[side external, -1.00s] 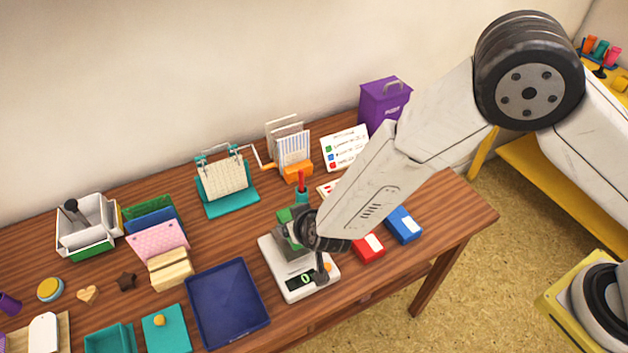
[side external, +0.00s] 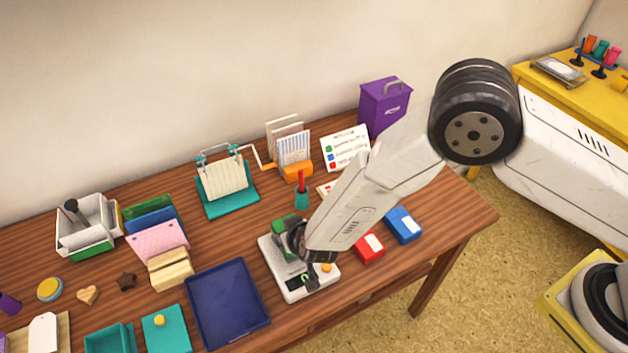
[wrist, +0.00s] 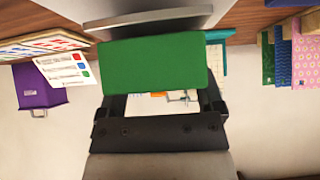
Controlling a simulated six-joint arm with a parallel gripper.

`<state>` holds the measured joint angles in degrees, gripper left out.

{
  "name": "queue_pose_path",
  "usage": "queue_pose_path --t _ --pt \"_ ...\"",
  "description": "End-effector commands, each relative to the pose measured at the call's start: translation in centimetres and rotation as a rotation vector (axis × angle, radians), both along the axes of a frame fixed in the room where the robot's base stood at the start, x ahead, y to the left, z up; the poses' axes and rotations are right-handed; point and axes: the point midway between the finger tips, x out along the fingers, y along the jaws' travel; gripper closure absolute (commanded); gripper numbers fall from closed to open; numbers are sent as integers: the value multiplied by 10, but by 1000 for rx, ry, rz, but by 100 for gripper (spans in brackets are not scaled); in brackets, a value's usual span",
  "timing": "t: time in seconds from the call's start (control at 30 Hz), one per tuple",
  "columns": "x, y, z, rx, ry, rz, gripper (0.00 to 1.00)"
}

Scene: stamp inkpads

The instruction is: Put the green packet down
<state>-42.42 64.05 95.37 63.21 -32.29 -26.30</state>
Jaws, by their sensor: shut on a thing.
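The green packet (side external: 286,224) is at the white scale (side external: 280,265) on the table. In the wrist view the green packet (wrist: 155,65) spans the space between the two dark fingers of my gripper (wrist: 158,108). My gripper (side external: 288,243) is shut on it. A pale edge, probably the scale's plate, lies close beyond the packet in the wrist view. I cannot tell whether the packet touches it. My wrist hides part of the scale.
A navy tray (side external: 228,306) lies left of the scale. A red box (side external: 369,247) and a blue box (side external: 403,225) lie to its right. A teal holder with a red marker (side external: 301,196) stands behind it. A purple bin (side external: 384,102) is at the back.

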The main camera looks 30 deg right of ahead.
Motion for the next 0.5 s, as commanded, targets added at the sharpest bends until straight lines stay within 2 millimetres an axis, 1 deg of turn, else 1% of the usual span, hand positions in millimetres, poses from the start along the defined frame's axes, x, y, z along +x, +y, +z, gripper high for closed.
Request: queue_pose_path --t 0.43,0.47,0.5 --pt "0 0 -4 -1 0 1 91" --pt "0 0 -5 -1 0 1 12" --pt "0 0 -4 0 0 0 0"
